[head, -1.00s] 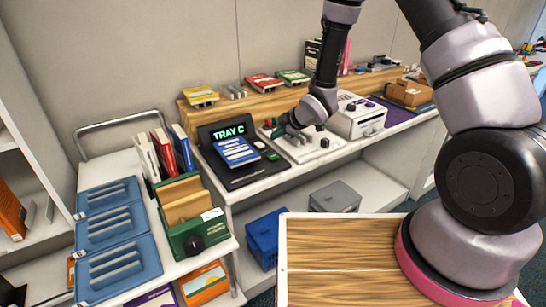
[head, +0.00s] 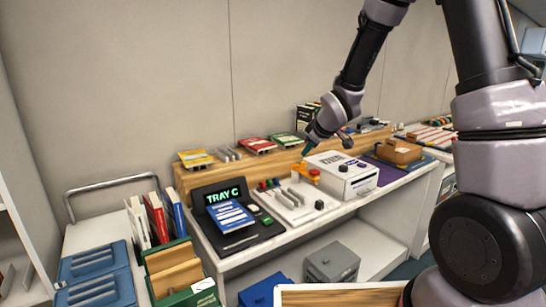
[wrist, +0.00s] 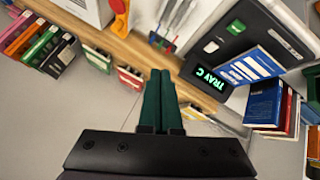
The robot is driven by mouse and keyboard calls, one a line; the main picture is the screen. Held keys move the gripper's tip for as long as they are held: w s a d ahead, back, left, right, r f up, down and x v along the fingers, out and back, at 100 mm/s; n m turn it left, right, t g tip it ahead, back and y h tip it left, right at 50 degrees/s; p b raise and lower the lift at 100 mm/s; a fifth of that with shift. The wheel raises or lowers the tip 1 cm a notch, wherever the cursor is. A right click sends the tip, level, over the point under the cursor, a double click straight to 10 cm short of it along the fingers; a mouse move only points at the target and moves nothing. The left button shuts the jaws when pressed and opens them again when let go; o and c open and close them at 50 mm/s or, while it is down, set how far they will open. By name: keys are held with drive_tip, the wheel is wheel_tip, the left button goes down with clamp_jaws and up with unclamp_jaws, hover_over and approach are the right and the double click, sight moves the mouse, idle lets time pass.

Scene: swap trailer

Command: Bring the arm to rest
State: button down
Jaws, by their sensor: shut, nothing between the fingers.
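My gripper (head: 306,150) hangs in the air above the counter, in front of the wall shelf and left of the white box-shaped device. In the wrist view its two dark green fingers (wrist: 160,75) are together with nothing between them. My arm reaches in from the right of the head view, bent at the elbow, its wrist pointing down and to the left.
Below my gripper, the counter holds a white panel with knobs (head: 297,203), a white device (head: 342,178) and a black stand reading TRAY C (head: 222,197) with a blue book (head: 230,216). The wooden ledge (head: 225,167) carries books. A cart (head: 95,236) stands at left.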

drive_tip(key=s+d+r+m+h, duration=0.1)
drive_tip(key=s+d+r+m, duration=0.3)
drive_tip(key=s+d+r, duration=0.3)
drive_tip(key=s+d+r+m+h, duration=0.1)
drive_tip(key=s+d+r+m, duration=0.35)
drive_tip(key=r, duration=0.35)
drive_tip(key=s+d+r+m, duration=0.1)
drive_tip(key=s+r+m, duration=0.2)
drive_tip(key=s, duration=0.5)
drive_tip(key=s+d+r+m, duration=0.1)
drive_tip(key=s+r+m, duration=0.2)
drive_tip(key=s, duration=0.5)
drive_tip(key=shift+s+d+r+m+g+y, duration=0.15)
drive_tip(key=shift+s+d+m+g+y, duration=0.05)
drive_tip(key=shift+s+m+g+y, duration=0.2)
